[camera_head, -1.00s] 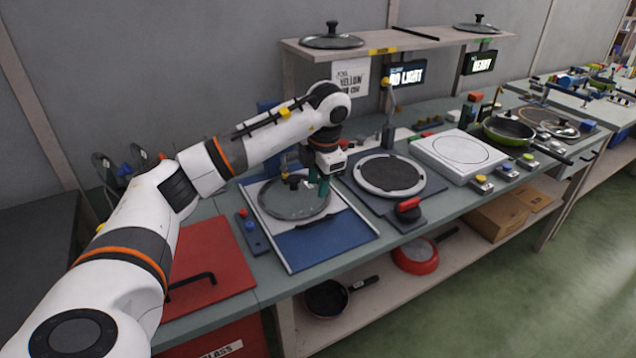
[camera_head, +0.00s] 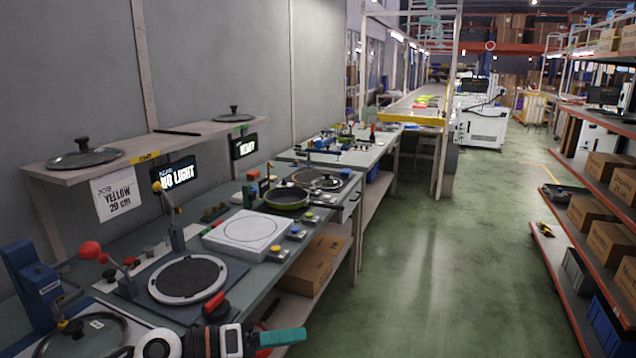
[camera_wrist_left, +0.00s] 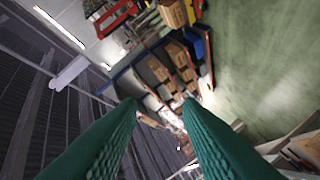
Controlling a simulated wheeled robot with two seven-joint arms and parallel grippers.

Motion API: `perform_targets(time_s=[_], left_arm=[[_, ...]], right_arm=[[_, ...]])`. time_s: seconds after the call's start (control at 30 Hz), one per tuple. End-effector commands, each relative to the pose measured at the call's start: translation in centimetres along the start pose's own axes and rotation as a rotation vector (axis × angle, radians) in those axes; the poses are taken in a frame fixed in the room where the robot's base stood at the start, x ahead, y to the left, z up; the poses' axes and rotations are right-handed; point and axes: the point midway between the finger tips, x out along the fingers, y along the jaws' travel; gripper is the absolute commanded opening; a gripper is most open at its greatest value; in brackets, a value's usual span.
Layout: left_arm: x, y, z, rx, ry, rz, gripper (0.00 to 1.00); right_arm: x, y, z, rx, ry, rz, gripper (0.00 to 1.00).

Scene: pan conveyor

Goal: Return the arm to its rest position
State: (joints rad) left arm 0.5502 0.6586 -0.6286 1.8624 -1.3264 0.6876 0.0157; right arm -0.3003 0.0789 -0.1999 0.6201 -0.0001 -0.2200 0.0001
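My left gripper (camera_head: 284,339) shows at the bottom of the head view, with its teal fingers pointing right over the front edge of the workbench. In the left wrist view its two teal fingers (camera_wrist_left: 159,103) stand apart with nothing between them, so it is open and empty. Only the wrist end of the white arm shows in the head view. A glass lid (camera_head: 92,338) lies on the bench at the bottom left, apart from the gripper. My right gripper is not in view.
Near the gripper, a round dark plate (camera_head: 188,277) and a red-handled device (camera_head: 216,304) sit on the bench. A white hotplate (camera_head: 244,232) and a pan (camera_head: 287,198) stand beyond. A shelf rack (camera_head: 577,243) stands at the right. The green aisle floor (camera_head: 430,270) is clear.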

Motion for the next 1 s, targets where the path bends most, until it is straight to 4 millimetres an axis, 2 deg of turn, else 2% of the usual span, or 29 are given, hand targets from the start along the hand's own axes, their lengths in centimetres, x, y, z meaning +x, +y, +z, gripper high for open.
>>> perform_targets(time_s=[0.03, 0.07, 0.17, 0.27, 0.37, 0.47, 0.53, 0.63, 0.7, 0.8, 1.0], left_arm=[[0.4, 1.7, -0.2, -0.103, 0.125, 0.091, 0.33], [0.3, 2.4, -0.8, -0.167, 0.205, 0.137, 0.33], [-1.2, 3.5, -2.5, -0.400, 0.471, 0.251, 0.33], [-4.0, 2.1, -3.5, -0.663, 0.735, 0.305, 0.33], [-7.4, -1.1, -2.6, -0.947, 0.990, 0.297, 0.33], [-10.8, -5.1, 0.6, -1.243, 1.226, 0.227, 0.33], [-13.0, -7.7, 4.2, -1.453, 1.375, 0.141, 0.33], [-15.4, -10.2, 10.4, -1.727, 1.544, -0.021, 0.33], [-16.5, -10.9, 14.4, -1.875, 1.620, -0.135, 0.33], [-17.5, -11.0, 19.1, -2.037, 1.689, -0.280, 0.33], [-18.8, -9.6, 26.4, -2.271, 1.756, -0.544, 0.33]], right_arm=[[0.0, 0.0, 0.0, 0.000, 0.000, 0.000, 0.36], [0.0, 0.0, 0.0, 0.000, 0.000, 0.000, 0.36], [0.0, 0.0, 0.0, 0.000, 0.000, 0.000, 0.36], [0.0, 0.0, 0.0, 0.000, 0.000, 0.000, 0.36], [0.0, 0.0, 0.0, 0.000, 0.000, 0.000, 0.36], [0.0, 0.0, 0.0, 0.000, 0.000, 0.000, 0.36], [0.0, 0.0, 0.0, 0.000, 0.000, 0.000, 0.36], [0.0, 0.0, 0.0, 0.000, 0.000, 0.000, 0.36], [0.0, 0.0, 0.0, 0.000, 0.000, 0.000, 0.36], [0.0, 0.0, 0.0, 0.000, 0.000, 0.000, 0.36], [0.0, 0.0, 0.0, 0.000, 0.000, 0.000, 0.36]])
